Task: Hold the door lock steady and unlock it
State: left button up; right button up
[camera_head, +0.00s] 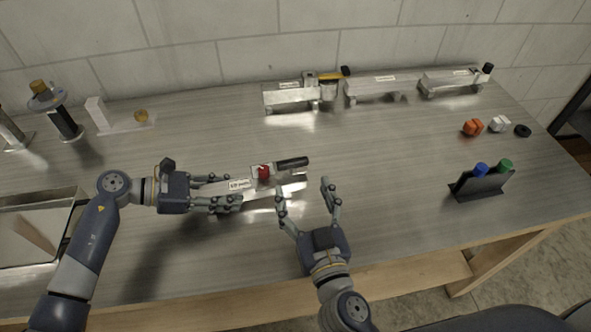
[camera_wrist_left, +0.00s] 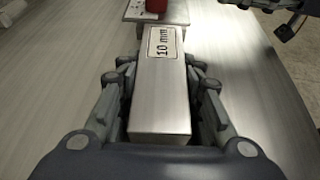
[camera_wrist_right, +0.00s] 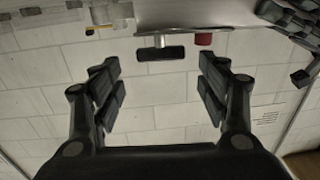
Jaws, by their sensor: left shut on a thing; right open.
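The door lock is an aluminium bar (camera_head: 239,184) with a "10 mm" label, a red knob (camera_head: 264,172) and a black handle (camera_head: 292,163) at its right end. My left gripper (camera_head: 236,203) is shut on the bar's left part; the left wrist view shows the bar (camera_wrist_left: 161,95) between its fingers. My right gripper (camera_head: 306,190) is open and empty, just below and right of the handle. In the right wrist view the black handle (camera_wrist_right: 161,53) shows beyond the open fingers, with the red knob (camera_wrist_right: 204,39) beside it. Whether the bar touches the table is hard to tell.
Several other aluminium latch pieces (camera_head: 372,87) stand along the back. A stand (camera_head: 480,186) with blue and green markers is at the right, near orange (camera_head: 473,127) and white (camera_head: 500,124) small parts. A metal tray (camera_head: 32,215) is at the left. The table's middle right is clear.

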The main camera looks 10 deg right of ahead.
aim_at(294, 167)
jog(key=shift+w+a+f, duration=0.1)
jog(key=shift+w+a, duration=0.05)
jog(key=shift+w, duration=1.55)
jog(key=shift+w+a, duration=0.1)
jog(key=shift+w, duration=1.6)
jog(key=c, duration=0.8)
